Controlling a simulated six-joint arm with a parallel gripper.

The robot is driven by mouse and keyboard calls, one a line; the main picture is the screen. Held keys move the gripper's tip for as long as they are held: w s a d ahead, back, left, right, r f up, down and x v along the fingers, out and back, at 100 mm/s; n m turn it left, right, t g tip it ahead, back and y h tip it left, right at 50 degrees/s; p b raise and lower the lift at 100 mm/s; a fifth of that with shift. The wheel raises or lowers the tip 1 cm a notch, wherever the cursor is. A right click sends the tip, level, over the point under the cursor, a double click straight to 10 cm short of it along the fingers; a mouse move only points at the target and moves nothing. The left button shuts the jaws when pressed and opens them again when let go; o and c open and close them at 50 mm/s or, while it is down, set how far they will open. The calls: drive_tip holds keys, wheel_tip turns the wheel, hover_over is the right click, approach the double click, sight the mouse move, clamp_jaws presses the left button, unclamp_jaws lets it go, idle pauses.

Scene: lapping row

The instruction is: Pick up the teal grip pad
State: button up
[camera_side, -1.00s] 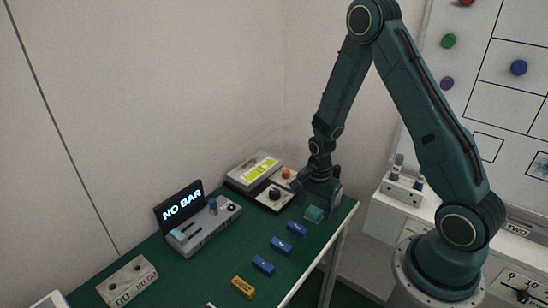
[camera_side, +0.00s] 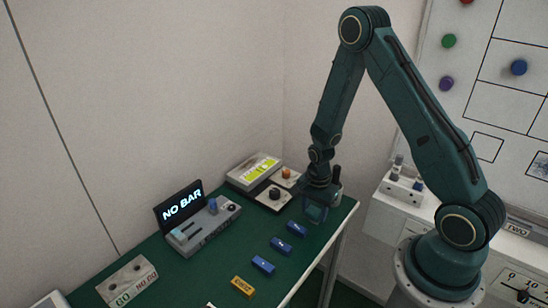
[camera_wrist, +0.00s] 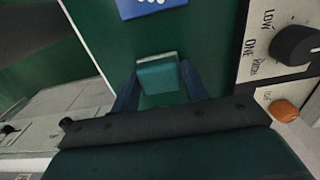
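The teal grip pad (camera_wrist: 158,78) lies on the green bench top, a small block with a pale far edge in the wrist view. My gripper (camera_wrist: 158,72) is open, with one dark blue finger on each side of the pad. The gaps between fingers and pad look narrow, and I cannot see clear contact. In the side view my gripper (camera_side: 316,214) is low over the bench's far right end, its fingers around the pad, which is partly hidden behind them.
Blue blocks (camera_side: 281,246) and a yellow block (camera_side: 243,286) lie in a row toward the front. A box with a black knob (camera_wrist: 296,45) and an orange button (camera_wrist: 284,110) stands close beside my gripper. The "NO BAR" display (camera_side: 181,206) stands further left. The bench edge is near on the right.

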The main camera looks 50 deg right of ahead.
sight(314, 211)
drive_tip(key=c, duration=0.3)
drive_tip(key=shift+c, duration=0.2)
drive_tip(key=shift+r, duration=0.15)
wheel_tip(314, 211, up, 20)
idle(0.7)
idle(0.4)
